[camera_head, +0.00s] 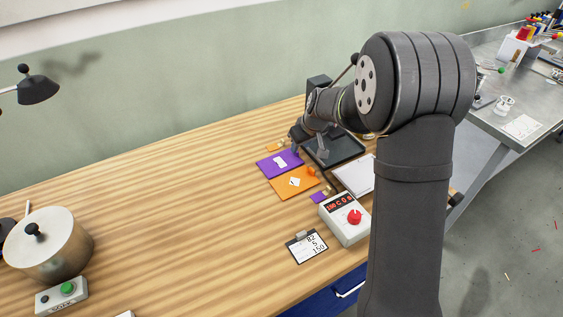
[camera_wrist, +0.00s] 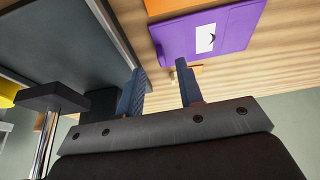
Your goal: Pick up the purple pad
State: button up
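A small purple piece (camera_head: 318,198) lies beside the control box's left edge, partly hidden by it. A larger flat purple mat (camera_head: 280,163) with a white marked label lies on the wooden table; it also shows in the wrist view (camera_wrist: 235,28). I cannot tell for certain which of the two is the purple pad. My gripper (camera_head: 309,149) is near the purple mat's right end, beside the dark tray. In the wrist view, its two blue-grey fingers (camera_wrist: 160,88) stand apart, with nothing held between them. The small purple piece does not show there.
An orange mat (camera_head: 290,188) lies in front of the purple one, and a small orange piece (camera_head: 275,147) behind it. A dark tray (camera_head: 349,147), a white-sheeted board (camera_head: 352,177) and a control box (camera_head: 344,222) crowd the right. The table's middle left is clear.

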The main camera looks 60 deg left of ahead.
aim_at(298, 152)
jog(key=x, duration=0.3)
jog(key=shift+f, duration=0.25)
grip_shut()
jog(key=shift+r, duration=0.1)
